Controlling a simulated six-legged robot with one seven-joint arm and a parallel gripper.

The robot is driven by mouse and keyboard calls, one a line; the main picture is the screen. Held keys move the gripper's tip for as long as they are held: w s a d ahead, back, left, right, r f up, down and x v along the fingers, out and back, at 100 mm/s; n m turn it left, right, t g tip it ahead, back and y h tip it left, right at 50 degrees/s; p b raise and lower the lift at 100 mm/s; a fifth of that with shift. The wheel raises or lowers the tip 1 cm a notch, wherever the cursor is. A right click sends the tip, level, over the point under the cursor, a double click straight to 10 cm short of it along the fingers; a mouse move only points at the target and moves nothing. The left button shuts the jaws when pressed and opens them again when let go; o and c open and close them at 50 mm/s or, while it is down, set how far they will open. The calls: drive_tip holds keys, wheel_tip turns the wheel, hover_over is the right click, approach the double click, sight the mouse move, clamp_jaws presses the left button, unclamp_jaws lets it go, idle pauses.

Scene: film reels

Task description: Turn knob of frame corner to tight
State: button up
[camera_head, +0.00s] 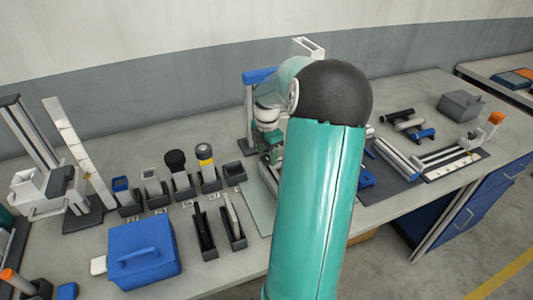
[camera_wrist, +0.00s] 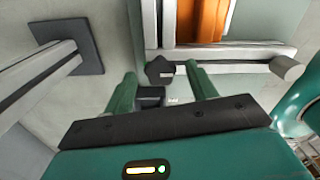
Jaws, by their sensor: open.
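In the wrist view the white frame (camera_wrist: 220,53) fills the upper right, with an orange panel (camera_wrist: 200,22) inside it. A dark, lobed knob (camera_wrist: 159,69) sits at the frame's lower left corner. My gripper (camera_wrist: 163,78) is open, with one green finger on each side of the knob. The knob shows between the fingertips, with gaps on both sides; I cannot tell how far above or below it they are. A small dark block (camera_wrist: 151,95) shows below the knob, with tiny lettering beside it. In the head view my arm hides the knob.
In the wrist view a pale post on a dark square base (camera_wrist: 88,62) stands at left. In the head view a blue box (camera_head: 142,255) and several tool holders stand left of my arm. A dark mat with rails (camera_head: 400,155) lies right. Bare bench (camera_head: 215,130) shows behind the holders.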

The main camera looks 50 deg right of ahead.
drive_tip(key=shift+f, duration=0.25)
drive_tip(key=shift+c, duration=0.3)
drive_tip(key=c, duration=0.9)
drive_tip(key=shift+c, duration=0.2)
